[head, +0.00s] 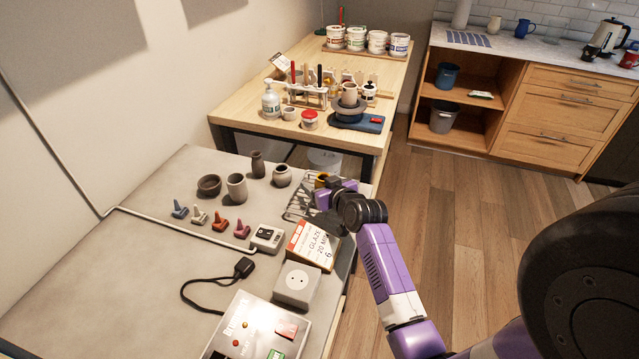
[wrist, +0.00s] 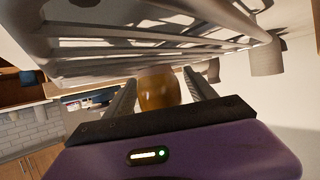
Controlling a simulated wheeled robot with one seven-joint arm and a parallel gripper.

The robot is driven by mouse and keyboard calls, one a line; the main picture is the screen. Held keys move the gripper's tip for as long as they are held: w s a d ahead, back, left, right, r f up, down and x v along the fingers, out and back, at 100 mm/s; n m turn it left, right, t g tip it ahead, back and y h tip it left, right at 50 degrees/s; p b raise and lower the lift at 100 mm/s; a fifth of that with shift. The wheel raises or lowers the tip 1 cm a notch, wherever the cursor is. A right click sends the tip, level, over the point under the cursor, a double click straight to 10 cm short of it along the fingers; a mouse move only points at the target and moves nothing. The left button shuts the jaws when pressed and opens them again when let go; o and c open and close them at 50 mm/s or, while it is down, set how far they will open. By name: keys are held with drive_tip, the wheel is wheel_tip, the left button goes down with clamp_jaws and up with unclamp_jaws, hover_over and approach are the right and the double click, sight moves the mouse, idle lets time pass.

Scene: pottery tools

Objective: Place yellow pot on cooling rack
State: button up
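The yellow pot (head: 322,180) shows only in part in the head view, at the far end of the cooling rack, behind my gripper (head: 328,187). In the wrist view, the yellow pot (wrist: 158,90) sits between the two fingers of my gripper (wrist: 160,88), which close in on its sides. The wire cooling rack (head: 297,208) lies on the grey table's right edge. In the wrist view, which looks upside down, the rack (wrist: 130,48) fills the top, close to the pot. I cannot tell whether the pot touches the rack.
A round pot (head: 282,176), a dark bottle (head: 257,164), a grey cup (head: 237,187) and a dark bowl (head: 209,185) stand left of the rack. A glaze box (head: 312,246) and a small meter (head: 267,238) are nearer. Coloured cones stand farther left.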

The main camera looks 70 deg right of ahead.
drive_tip(key=shift+r, duration=0.1)
